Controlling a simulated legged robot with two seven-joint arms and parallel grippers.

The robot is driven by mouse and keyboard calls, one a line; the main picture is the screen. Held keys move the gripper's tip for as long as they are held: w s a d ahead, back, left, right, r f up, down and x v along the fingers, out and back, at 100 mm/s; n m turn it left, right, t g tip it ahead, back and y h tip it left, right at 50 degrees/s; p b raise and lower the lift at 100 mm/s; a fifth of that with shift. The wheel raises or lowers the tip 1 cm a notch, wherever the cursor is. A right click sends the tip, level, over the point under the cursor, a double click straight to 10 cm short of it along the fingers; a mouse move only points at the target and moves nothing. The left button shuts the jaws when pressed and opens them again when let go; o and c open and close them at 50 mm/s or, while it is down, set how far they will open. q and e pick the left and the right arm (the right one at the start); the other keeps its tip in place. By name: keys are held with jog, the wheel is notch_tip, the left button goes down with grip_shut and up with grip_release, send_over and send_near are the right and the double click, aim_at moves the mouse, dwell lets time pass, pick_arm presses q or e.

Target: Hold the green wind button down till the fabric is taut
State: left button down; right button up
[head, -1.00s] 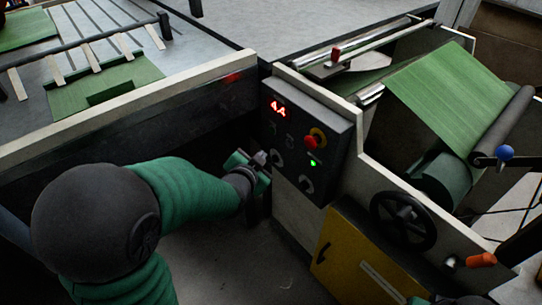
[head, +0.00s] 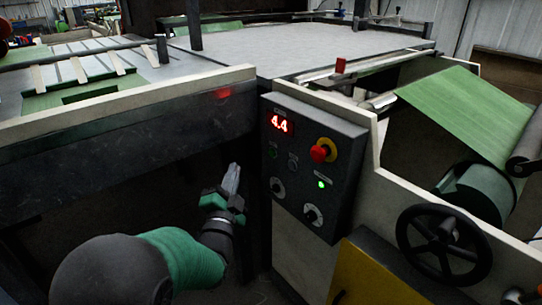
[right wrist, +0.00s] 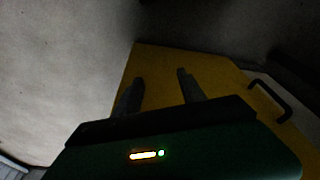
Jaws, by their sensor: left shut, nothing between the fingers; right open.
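The dark control panel (head: 312,165) stands mid-view in the head view, with a red display (head: 279,123) reading 4.4. A dim green button (head: 273,151) sits below the display at the panel's left; it looks like the wind button. My left gripper (head: 233,178) is shut and empty, pointing up, left of the panel and apart from it. The green fabric (head: 468,112) slopes as a flat sheet at the right, above a green roll (head: 478,190). My right gripper (right wrist: 160,76) is open and empty in the right wrist view, over a yellow panel (right wrist: 205,75).
The panel also carries a red stop button (head: 322,151), a lit green lamp (head: 321,184) and two knobs. A black handwheel (head: 444,245) stands right of it, near a yellow cover (head: 372,275). A dark machine side (head: 120,150) runs along the left.

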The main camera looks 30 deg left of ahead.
aim_at(271, 153)
pick_arm(q)
jog(key=w+d, duration=0.3)
jog(key=w, duration=0.5)
jog(key=shift+d, duration=0.2)
dwell(1.8)
jog(key=shift+w+d, duration=0.15)
jog(key=shift+w, duration=0.2)
jog(key=shift+w+d+p, duration=0.15)
jog(key=shift+w+p, duration=0.15)
jog(key=shift+w, duration=0.05)
dwell(4.5)
